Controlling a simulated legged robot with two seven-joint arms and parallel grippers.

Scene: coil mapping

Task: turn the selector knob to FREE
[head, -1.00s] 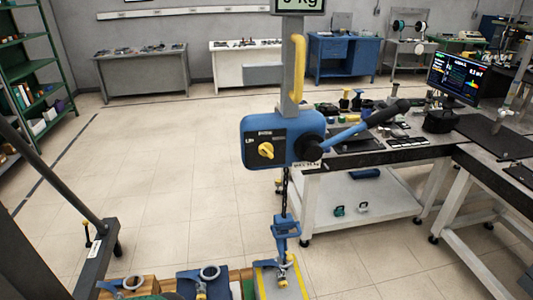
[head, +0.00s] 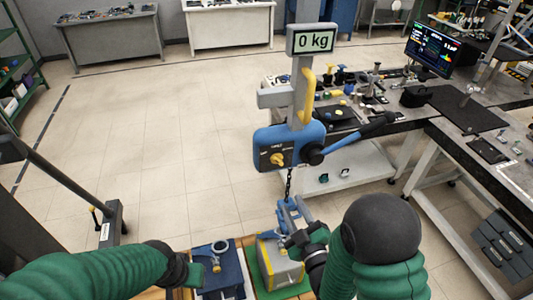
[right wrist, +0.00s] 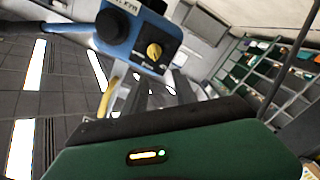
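The yellow selector knob (head: 277,159) sits on the front of the blue hoist box (head: 262,140), which hangs below a grey post. Small white markings beside the knob are too small to read. The knob also shows in the right wrist view (right wrist: 154,51), on the tilted-looking box, apart from my gripper. My right gripper (head: 304,237) is below the box, close to the blue hook (head: 289,212) on the chain; whether they touch is unclear. My left gripper (head: 196,271) is low, near a blue block. The fingers of both are too unclear to judge.
A display (head: 313,41) above the box reads 0 kg. A blue lever (head: 350,140) with a black grip sticks out to the right. A grey block (head: 281,268) stands below the hook. A cluttered workbench (head: 375,150) is at the right. Open floor lies left of the hoist.

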